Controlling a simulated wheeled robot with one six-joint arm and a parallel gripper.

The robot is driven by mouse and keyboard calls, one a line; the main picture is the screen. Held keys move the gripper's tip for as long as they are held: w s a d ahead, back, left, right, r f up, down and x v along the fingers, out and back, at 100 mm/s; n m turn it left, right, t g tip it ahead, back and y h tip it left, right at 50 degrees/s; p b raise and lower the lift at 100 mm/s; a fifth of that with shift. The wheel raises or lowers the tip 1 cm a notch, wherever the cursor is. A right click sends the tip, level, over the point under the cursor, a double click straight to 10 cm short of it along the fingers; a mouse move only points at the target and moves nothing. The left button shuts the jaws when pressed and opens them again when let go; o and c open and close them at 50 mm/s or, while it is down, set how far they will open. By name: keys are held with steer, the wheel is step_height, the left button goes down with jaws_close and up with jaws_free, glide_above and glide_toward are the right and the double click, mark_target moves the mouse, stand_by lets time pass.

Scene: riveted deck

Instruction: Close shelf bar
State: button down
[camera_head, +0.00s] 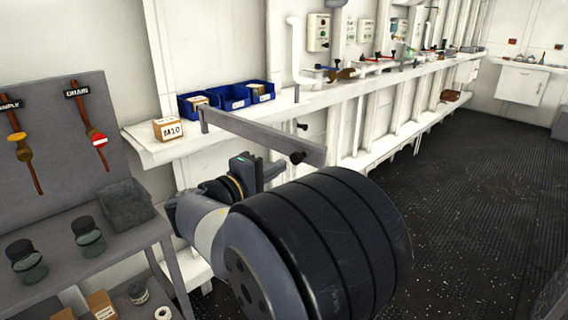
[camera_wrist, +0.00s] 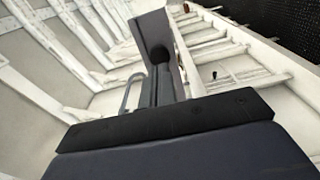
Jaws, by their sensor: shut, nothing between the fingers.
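The shelf bar (camera_head: 262,136) is a flat grey bar hinged at a post near the left part of the long white shelf. It stands swung out from the shelf edge, with a black knob (camera_head: 297,158) near its free end. In the wrist view the bar (camera_wrist: 152,25) rises ahead of my gripper, with the dark round knob (camera_wrist: 160,53) on it. My gripper (camera_head: 274,171) is shut and empty, below and just left of the bar's free end. My arm partly hides it. In the wrist view its fingers (camera_wrist: 162,90) point toward the bar; I cannot tell whether they touch.
A small black peg (camera_head: 302,126) sticks out of the shelf's front edge. Blue bins (camera_head: 226,98) and a labelled box (camera_head: 168,129) stand on the white shelf (camera_head: 345,88). A grey workbench (camera_head: 120,238) with jars is at left. Dark floor (camera_head: 465,170) is clear at right.

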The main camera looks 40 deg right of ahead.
steer(key=shift+w+d, duration=0.2)
steer(key=shift+d, duration=1.1)
steer(key=shift+d, duration=0.1)
